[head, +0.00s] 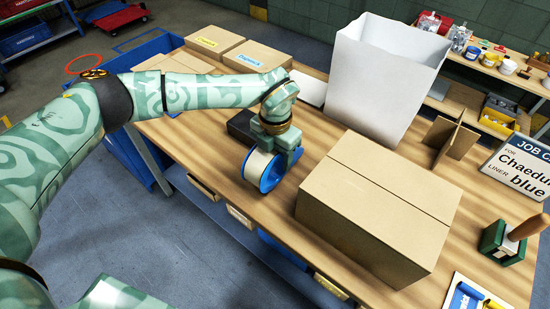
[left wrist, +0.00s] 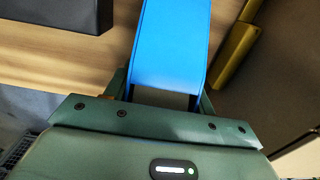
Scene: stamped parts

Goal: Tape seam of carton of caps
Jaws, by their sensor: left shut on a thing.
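The closed brown carton (head: 372,212) sits on the wooden workbench (head: 206,143), with a thin seam line across its top and plain cardboard along it. My right gripper is in neither view.
A tall white open liner or bag (head: 385,75) stands behind the carton. A black box (head: 240,124) lies behind the roll. Cardboard dividers (head: 450,138), a job card (head: 520,168) and a green block with a wooden-handled tool (head: 500,243) stand to the right.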

